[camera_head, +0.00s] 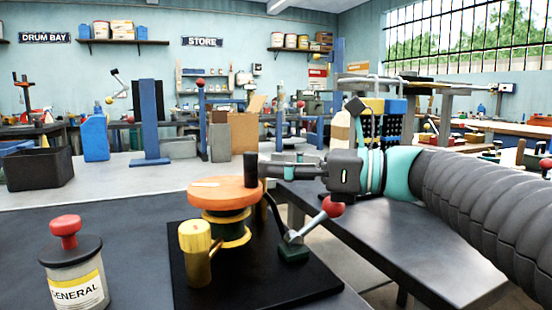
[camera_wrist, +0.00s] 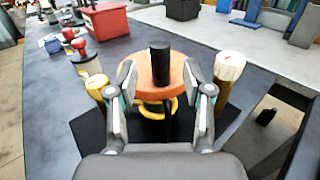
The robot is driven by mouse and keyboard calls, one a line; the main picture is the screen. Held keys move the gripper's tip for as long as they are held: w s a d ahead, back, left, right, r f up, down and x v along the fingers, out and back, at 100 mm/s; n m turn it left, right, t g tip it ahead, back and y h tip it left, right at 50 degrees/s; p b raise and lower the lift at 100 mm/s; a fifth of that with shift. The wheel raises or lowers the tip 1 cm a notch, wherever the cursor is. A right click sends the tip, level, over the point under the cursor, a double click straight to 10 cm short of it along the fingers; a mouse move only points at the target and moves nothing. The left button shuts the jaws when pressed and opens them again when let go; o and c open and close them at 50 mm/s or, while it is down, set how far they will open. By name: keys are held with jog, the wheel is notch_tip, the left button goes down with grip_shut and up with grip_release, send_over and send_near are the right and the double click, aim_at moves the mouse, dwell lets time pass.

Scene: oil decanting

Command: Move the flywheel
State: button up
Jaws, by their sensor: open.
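The flywheel (camera_head: 228,196) is an orange disc lying flat on a yellow hub, with an upright black handle (camera_head: 251,166) at its right edge. In the wrist view the disc (camera_wrist: 145,74) lies ahead of my gripper, and the black handle (camera_wrist: 160,62) stands centred between the finger directions. My gripper (camera_head: 270,168) reaches in from the right at about handle height. In the wrist view its fingers (camera_wrist: 160,84) are spread apart with nothing gripped. The tips are close to the handle; I cannot tell whether they touch it.
A black base plate (camera_head: 262,285) carries a yellow post (camera_head: 196,262) and a lever with a red knob (camera_head: 333,206). A jar labelled GENERAL (camera_head: 76,285) stands at front left. A pale-topped yellow post (camera_wrist: 229,68) stands right of my fingers. A red box (camera_wrist: 105,21) is farther off.

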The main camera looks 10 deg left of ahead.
aim_at(250, 186)
jog(key=shift+w+a+p, duration=0.15)
jog(key=shift+w+a, duration=0.05)
jog(key=shift+a, duration=1.05)
jog(key=shift+w+a+p, duration=0.15)
jog(key=shift+w+a, duration=0.05)
jog(key=shift+a, duration=1.05)
grip_shut()
